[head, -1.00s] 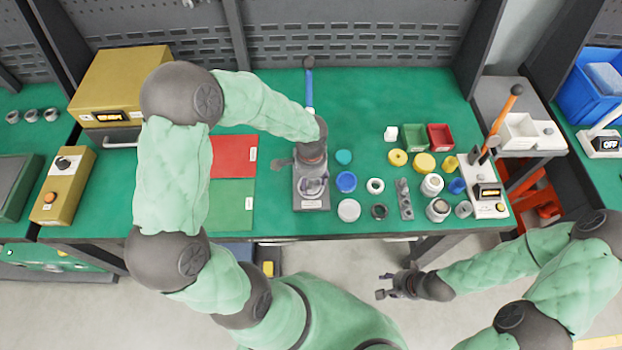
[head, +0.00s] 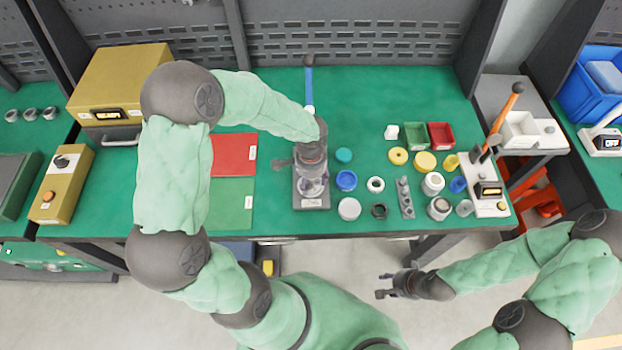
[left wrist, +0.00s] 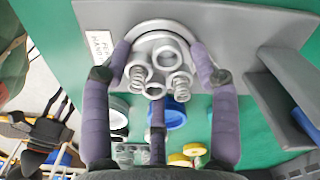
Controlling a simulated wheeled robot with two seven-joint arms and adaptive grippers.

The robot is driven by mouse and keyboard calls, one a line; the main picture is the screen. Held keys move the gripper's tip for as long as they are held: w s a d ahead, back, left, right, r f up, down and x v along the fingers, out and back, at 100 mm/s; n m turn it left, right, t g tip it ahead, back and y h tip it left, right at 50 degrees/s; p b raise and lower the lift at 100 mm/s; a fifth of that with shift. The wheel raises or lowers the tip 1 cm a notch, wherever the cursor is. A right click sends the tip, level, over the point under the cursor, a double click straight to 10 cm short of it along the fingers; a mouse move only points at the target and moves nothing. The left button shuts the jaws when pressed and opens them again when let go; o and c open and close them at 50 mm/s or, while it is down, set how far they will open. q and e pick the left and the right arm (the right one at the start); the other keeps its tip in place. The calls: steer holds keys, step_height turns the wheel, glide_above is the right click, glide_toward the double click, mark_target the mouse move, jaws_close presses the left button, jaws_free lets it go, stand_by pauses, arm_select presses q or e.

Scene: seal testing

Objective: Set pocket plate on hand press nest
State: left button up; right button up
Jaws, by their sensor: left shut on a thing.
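My left gripper (head: 313,184) is over the front of the hand press (head: 298,199), a grey base with a blue-handled lever behind. In the left wrist view, the gripper's fingers (left wrist: 159,68) are closed around the pocket plate (left wrist: 158,52), a round grey piece with several round openings and coil springs. The plate is over the press's flat grey base (left wrist: 225,35), beside a white label. The nest is hidden under the plate and gripper, and I cannot tell whether they touch. My right gripper (head: 384,286) is open and empty in front of the bench.
Right of the press are a blue ring (head: 346,180), a white disc (head: 349,209), a grey strip with holes (head: 404,198) and several small round parts. An orange-handled device (head: 490,199) stands further right. Red (head: 234,155) and green (head: 231,203) mats lie left.

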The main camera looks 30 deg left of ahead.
arm_select(q)
steer(key=shift+f, duration=0.15)
steer(key=o, duration=1.3)
step_height(320, 180, up, 9)
steer(key=p, duration=0.7)
steer(key=shift+f, duration=0.1)
